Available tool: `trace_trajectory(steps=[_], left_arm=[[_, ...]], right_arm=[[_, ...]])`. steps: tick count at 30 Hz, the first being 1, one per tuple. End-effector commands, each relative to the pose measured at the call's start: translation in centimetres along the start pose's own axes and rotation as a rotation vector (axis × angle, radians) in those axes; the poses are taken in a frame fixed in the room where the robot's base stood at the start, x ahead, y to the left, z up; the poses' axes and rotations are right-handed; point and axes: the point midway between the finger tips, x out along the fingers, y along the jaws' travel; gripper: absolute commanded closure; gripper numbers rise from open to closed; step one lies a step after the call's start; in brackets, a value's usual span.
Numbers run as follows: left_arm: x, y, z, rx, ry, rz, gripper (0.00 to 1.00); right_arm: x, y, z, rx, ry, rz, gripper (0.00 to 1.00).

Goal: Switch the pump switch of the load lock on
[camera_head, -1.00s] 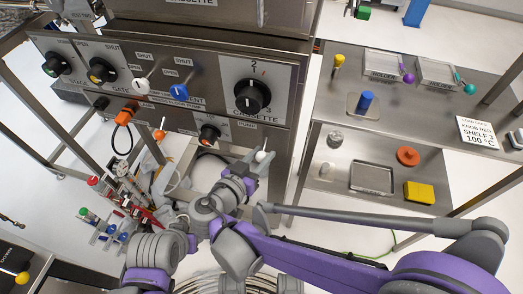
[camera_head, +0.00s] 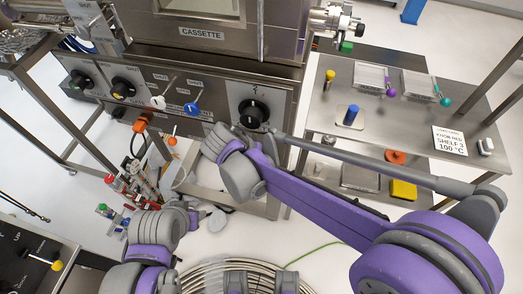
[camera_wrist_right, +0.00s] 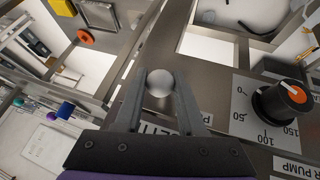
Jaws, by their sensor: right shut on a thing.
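A white ball-tipped lever (camera_wrist_right: 158,83) shows in the right wrist view. My right gripper (camera_wrist_right: 160,98) has one finger on each side of it and is shut on it. In the head view my right wrist covers the lower right of the control panel (camera_head: 178,78), hiding the fingertips and this lever.
Above the lower panel is the cassette chamber (camera_head: 203,32). A steel shelf unit (camera_head: 385,128) stands right; coiled hoses (camera_head: 215,275) lie below.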

Motion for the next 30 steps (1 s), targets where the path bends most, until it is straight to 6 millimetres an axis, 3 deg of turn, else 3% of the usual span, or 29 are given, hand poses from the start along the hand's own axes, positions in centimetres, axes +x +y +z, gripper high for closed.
trace_trajectory(steps=[17,18,22,23,30], left_arm=[[-0.32,0.0,-0.22,0.0,0.001,0.0,0.5],[-0.32,0.0,-0.22,0.0,0.001,0.0,0.5],[-0.32,0.0,-0.22,0.0,0.001,0.0,0.5],[-0.32,0.0,-0.22,0.0,0.001,0.0,0.5],[-0.32,0.0,-0.22,0.0,0.001,0.0,0.5]], right_arm=[[-0.03,0.05,-0.14,-0.009,-0.038,-0.002,1.0],[-0.03,0.05,-0.13,-0.009,-0.038,-0.002,0.59],[-0.03,0.05,-0.14,-0.009,-0.037,-0.002,0.36],[-0.04,0.05,-0.14,-0.009,-0.037,-0.002,0.31],[-0.06,0.04,-0.14,-0.01,-0.037,-0.002,0.31]])
